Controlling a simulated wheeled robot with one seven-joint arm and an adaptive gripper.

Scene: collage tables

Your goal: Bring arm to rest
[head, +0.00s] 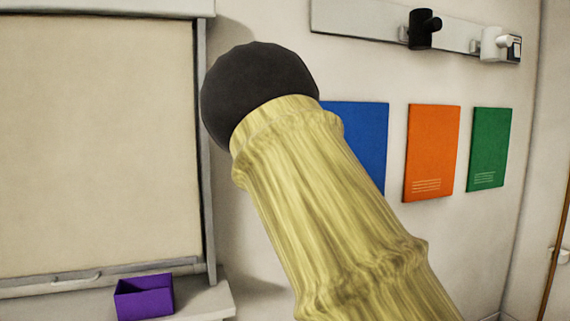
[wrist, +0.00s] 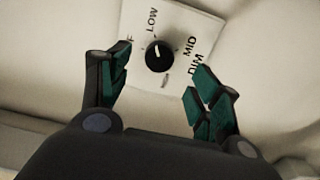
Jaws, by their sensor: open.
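My gripper (wrist: 160,83) is open in the wrist view, with its two green-padded fingers spread apart and nothing between them. Beyond the fingertips is a black dial knob (wrist: 160,56) on a pale plate (wrist: 195,25) marked LOW, MID and DIM. The fingers stand on either side of the knob in the picture; no contact shows. In the head view my yellow-sleeved arm rises from the bottom right to a dark rounded joint. My gripper is not visible in that view.
A purple open box (head: 144,298) sits on a ledge (head: 205,302) below a large pale panel (head: 95,145). Blue (head: 362,145), orange (head: 432,152) and green (head: 489,149) panels hang on the wall. A rail (head: 365,22) above carries a black fixture (head: 424,28) and a white one (head: 495,43).

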